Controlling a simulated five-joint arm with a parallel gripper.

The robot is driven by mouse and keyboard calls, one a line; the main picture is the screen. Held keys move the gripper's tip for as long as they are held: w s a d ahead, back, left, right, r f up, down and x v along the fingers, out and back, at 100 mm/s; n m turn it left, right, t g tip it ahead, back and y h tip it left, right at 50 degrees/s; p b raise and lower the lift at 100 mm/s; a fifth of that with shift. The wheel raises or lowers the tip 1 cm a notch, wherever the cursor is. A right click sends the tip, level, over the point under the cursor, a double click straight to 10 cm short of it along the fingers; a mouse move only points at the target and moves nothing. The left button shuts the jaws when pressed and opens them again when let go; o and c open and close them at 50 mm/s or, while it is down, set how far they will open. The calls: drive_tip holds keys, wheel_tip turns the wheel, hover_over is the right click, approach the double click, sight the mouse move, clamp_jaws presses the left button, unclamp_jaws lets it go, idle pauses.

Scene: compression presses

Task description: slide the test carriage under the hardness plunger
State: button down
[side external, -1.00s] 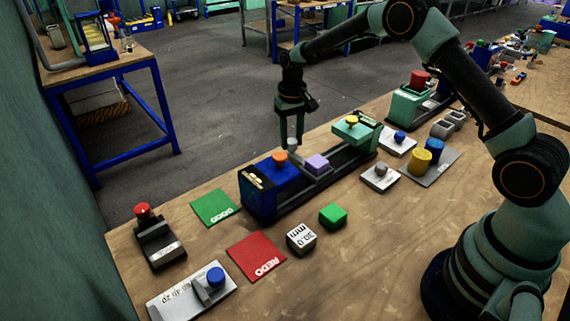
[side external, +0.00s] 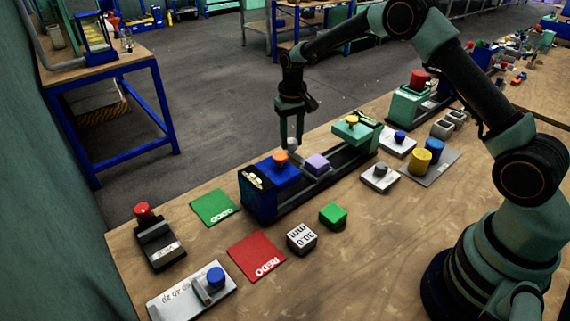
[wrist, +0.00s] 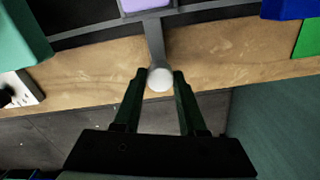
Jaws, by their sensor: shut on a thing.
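The test carriage is a grey slide with a purple block (side external: 317,163) on top. It sits on the dark rail between a blue press head (side external: 279,169) with an orange knob at the left end and a green press head (side external: 357,130) with a yellow knob at the right end. I cannot tell which head is the hardness plunger. The carriage's pale round handle knob (wrist: 160,79) sticks out on an arm towards my gripper (wrist: 159,76). My gripper is shut on this knob, one finger on each side. The purple block is under neither head.
A green mat (side external: 214,207), a red mat (side external: 256,256), a marked grey block (side external: 301,238) and a green cube (side external: 333,216) lie near the rail. A small plate with a grey knob (side external: 379,177) and yellow and blue cylinders stand right of it. Another green press stands farther back.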

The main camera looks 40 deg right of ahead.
drive_tip(key=shift+a+r, duration=0.1)
drive_tip(key=a, duration=1.2)
drive_tip(key=shift+a, duration=0.25)
drive_tip(key=c, duration=0.5)
unclamp_jaws()
drive_tip(key=shift+o, duration=0.2)
drive_tip(key=shift+d, duration=0.1)
wheel_tip(320, 180, up, 12)
